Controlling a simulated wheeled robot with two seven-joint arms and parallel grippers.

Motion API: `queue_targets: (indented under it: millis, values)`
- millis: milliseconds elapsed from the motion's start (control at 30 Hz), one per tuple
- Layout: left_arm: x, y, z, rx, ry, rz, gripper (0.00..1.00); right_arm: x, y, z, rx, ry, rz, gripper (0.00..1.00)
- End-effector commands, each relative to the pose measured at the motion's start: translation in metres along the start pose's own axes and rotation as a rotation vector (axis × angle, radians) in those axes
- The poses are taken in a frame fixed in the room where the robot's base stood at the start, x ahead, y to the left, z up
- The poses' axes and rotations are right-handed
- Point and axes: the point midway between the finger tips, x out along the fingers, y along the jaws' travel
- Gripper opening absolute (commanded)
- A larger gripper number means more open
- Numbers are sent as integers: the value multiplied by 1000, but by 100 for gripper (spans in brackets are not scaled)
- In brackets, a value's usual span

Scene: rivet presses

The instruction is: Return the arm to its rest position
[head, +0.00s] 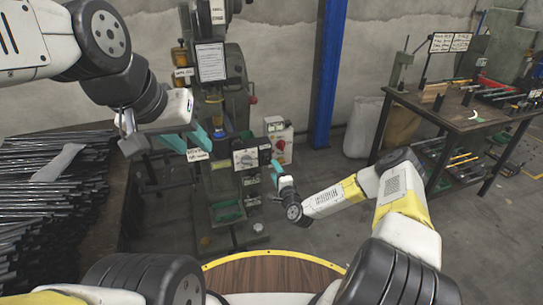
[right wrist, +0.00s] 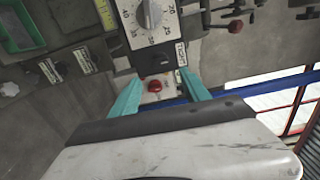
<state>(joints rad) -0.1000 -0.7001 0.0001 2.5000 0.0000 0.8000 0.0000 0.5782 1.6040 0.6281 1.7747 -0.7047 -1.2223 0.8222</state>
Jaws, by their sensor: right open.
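My left gripper (head: 165,143) hangs at upper left in the head view, in front of the press. Its teal fingers are spread apart, with nothing seen between them. My right arm (head: 335,198) reaches from the lower right toward the middle, and its gripper (head: 277,168) is near the press's dial box (head: 246,158). In the right wrist view, the right gripper's teal fingers (right wrist: 160,92) are apart and empty. Beyond them are the dial box (right wrist: 150,20) and a red button (right wrist: 155,86). The rivet press (head: 236,80) stands upright, partly hidden by my left arm.
A stack of dark rods (head: 50,190) fills the left side. A control box (head: 279,138) with a red button stands behind my right gripper. A blue post (head: 328,70) stands at the back, and a workbench (head: 450,115) with tools is at right. Floor between is open.

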Motion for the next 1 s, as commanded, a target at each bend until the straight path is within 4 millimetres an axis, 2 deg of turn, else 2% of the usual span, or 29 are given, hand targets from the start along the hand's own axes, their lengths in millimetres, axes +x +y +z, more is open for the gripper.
queue_targets:
  millis: [100,367,533,767,1000]
  values:
    - [0,0,0,0,0,0,36,-6,0,0,0,0,-1,55]
    - [0,0,0,0,0,0,36,-6,0,0,-1,0,-1,55]
    - [0,0,0,0,0,0,36,-1,-12,2,-64,-45,24,55]
    - [0,0,0,0,0,0,36,8,-61,7,-364,-231,169,55]
    - [0,0,0,0,0,0,36,-9,-125,-3,-702,-377,353,55]
